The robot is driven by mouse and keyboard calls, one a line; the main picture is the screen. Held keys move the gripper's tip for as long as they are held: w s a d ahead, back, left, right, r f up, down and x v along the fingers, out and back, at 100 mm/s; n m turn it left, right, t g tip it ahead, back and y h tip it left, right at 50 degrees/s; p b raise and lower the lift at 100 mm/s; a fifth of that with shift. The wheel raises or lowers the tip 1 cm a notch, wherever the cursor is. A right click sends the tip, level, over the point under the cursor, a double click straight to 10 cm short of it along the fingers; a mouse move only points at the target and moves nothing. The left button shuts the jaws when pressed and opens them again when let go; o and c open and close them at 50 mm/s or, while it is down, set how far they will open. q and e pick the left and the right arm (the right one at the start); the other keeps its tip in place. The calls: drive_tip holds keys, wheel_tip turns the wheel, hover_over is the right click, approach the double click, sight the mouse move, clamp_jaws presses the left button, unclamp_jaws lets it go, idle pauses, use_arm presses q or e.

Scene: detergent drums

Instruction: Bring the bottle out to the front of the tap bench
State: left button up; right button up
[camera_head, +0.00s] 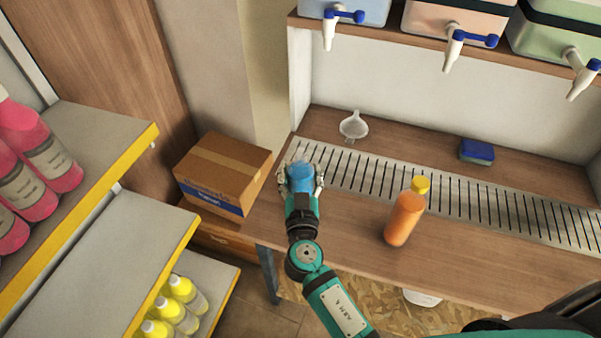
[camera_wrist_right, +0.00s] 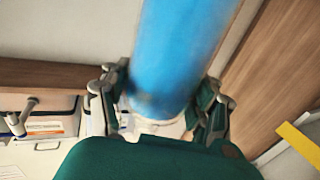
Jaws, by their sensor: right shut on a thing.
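My right gripper (camera_head: 302,176) is at the left end of the tap bench (camera_head: 345,220), near the left end of its slotted drain strip. It is shut on a blue bottle (camera_head: 300,181). In the right wrist view the blue bottle (camera_wrist_right: 182,50) fills the space between the two fingers (camera_wrist_right: 160,105). The gripper hides part of the bottle, and I cannot tell whether its base touches the bench. An orange bottle (camera_head: 403,220) with a yellow cap stands apart on the bench, to the right, in front of the strip. My left gripper is not in view.
A white funnel (camera_head: 353,125) and a blue sponge (camera_head: 477,151) lie behind the drain strip (camera_head: 460,198). Drums with taps (camera_head: 455,45) hang over the bench's back. A cardboard box (camera_head: 222,172) stands left of the bench. Shelves with pink bottles (camera_head: 45,165) are farther left.

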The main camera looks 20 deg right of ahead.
drive_tip(key=shift+r, duration=0.1)
drive_tip(key=o, duration=1.8)
drive_tip(key=shift+s, duration=0.1)
drive_tip(key=v, duration=1.2)
